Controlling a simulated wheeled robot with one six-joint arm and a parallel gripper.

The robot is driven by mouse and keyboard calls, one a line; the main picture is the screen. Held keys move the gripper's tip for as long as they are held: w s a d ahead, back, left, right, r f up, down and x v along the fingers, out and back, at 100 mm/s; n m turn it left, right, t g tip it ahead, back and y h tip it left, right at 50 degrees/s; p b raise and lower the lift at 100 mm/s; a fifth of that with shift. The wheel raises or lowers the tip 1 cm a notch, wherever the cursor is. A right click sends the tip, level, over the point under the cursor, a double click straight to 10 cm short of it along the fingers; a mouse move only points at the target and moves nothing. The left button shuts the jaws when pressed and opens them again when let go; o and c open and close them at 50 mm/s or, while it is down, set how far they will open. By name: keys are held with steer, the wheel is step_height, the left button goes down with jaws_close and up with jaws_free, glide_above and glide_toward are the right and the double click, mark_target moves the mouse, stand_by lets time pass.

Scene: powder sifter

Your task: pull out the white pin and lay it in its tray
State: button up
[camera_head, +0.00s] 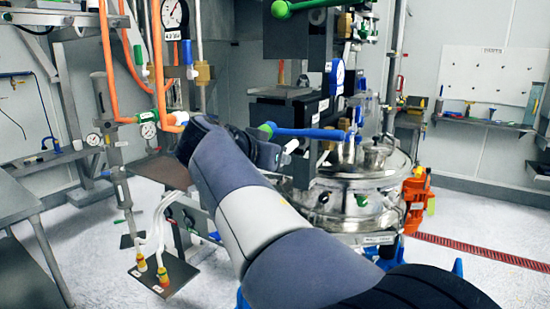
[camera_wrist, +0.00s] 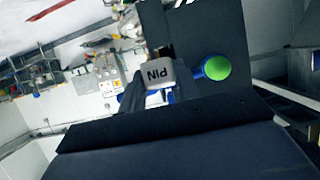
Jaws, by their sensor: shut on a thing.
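The pin shows in the wrist view as a light grey block (camera_wrist: 168,74) marked PIN, with the letters upside down. My gripper (camera_wrist: 150,88) is shut on it; its dark fingers are partly hidden. In the head view my gripper (camera_head: 272,153) is beside the sifter frame, just under a blue lever, and a small white end of the pin (camera_head: 291,146) shows there. I cannot tell whether the pin is still seated in its hole. No tray is clearly identifiable as the pin's; a brown flat plate (camera_head: 160,169) lies left of my arm.
The blue lever (camera_head: 310,133) with a green knob is close above my gripper; its knob also shows in the wrist view (camera_wrist: 216,68). The steel vessel (camera_head: 360,185) stands to the right. Orange pipes (camera_head: 158,70) rise at left. A grey table (camera_head: 20,185) is at far left.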

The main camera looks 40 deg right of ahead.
steer(key=shift+s+a+b, duration=0.25)
steer(key=shift+a+b, duration=0.05)
steer(key=shift+a, duration=0.35)
steer(key=shift+s+a+b, duration=0.2)
steer(key=shift+a+b, duration=0.1)
steer(key=shift+a, duration=0.3)
steer(key=a, duration=0.1)
steer(key=s+a+b, duration=0.1)
steer(key=a, duration=0.1)
steer(key=s+a+b, duration=0.1)
steer(key=a, duration=0.1)
steer(key=shift+s+a, duration=0.15)
stand_by(0.7)
